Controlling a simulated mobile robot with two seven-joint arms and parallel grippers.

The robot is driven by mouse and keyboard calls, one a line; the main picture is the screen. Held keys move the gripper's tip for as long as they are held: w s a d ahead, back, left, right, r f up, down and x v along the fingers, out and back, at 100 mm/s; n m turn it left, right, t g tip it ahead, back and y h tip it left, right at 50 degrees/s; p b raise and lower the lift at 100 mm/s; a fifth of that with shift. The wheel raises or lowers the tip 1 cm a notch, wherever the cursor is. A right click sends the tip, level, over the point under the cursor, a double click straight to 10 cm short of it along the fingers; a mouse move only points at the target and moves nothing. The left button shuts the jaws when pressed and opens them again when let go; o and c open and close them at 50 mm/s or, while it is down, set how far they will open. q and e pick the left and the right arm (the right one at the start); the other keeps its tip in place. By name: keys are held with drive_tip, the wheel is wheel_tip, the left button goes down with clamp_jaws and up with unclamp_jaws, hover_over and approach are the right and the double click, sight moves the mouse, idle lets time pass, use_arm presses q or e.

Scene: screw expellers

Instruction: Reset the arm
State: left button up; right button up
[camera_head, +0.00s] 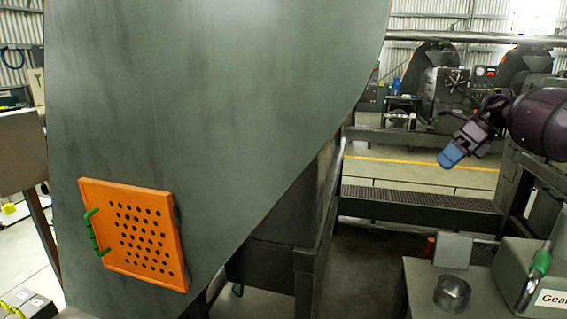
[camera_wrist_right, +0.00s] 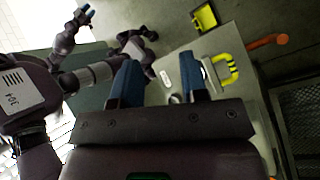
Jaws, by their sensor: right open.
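My right gripper (camera_head: 452,156) is raised in the air at the right of the head view, with its blue fingers pointing down and left. In the right wrist view my right gripper (camera_wrist_right: 162,82) has its two blue fingers wide apart with nothing held between them. A bench top shows beyond the fingers. My left gripper is outside the head view. In the right wrist view a small blue tip at the upper left seems to be my left gripper (camera_wrist_right: 88,12); it is too small to tell its opening.
A large green-grey housing with an orange perforated panel (camera_head: 146,236) and green handle fills the left. At lower right stand a metal cup (camera_head: 453,293) and a box marked "Gear" (camera_head: 513,277) with a green-handled lever (camera_head: 540,264). Machines stand behind the right arm.

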drive_tip(key=w+a+m+t+y, duration=0.2)
drive_tip(key=w+a+y, duration=0.1)
drive_tip(key=a, duration=0.7)
drive_tip(key=w+a+m+t+y, duration=0.2)
drive_tip(key=a+t, duration=0.1)
drive_tip(key=a, duration=0.7)
drive_tip(key=s+a+f+m+t+y+b, duration=0.1)
drive_tip(key=s+a+f+m+t+b, duration=0.15)
drive_tip(key=a+f+m, duration=0.35)
drive_tip(key=s+a+f+m+t+y+b, duration=0.1)
drive_tip(key=s+a+f+m+t, duration=0.1)
drive_tip(key=a+f+m+t, duration=0.45)
drive_tip(key=s+d+f+m+h+b, duration=0.1)
drive_tip(key=s+d+f+m+h, duration=0.2)
drive_tip(key=s+f+m, duration=0.3)
drive_tip(key=s+d+f+m+t+h+b, duration=0.1)
drive_tip(key=s+d+f+m+h, duration=0.25)
drive_tip(key=f+m, duration=0.45)
drive_tip(key=s+d+f+m+h+b, duration=0.1)
drive_tip(key=s+d+f+m+h, duration=0.25)
drive_tip(key=s+f+m, duration=0.35)
drive_tip(key=s+d+f+m+g+h+b, duration=0.1)
drive_tip(key=s+d+f, duration=0.4)
drive_tip(key=s+f, duration=0.7)
drive_tip(key=s+d+f+m+g+h+b, duration=0.2)
drive_tip(key=s+d+f+m, duration=0.4)
drive_tip(key=s+f, duration=0.6)
drive_tip(key=shift+s+d+g+h, duration=0.15)
drive_tip(key=shift+s+g+h, duration=0.4)
drive_tip(key=shift+g+h, duration=0.4)
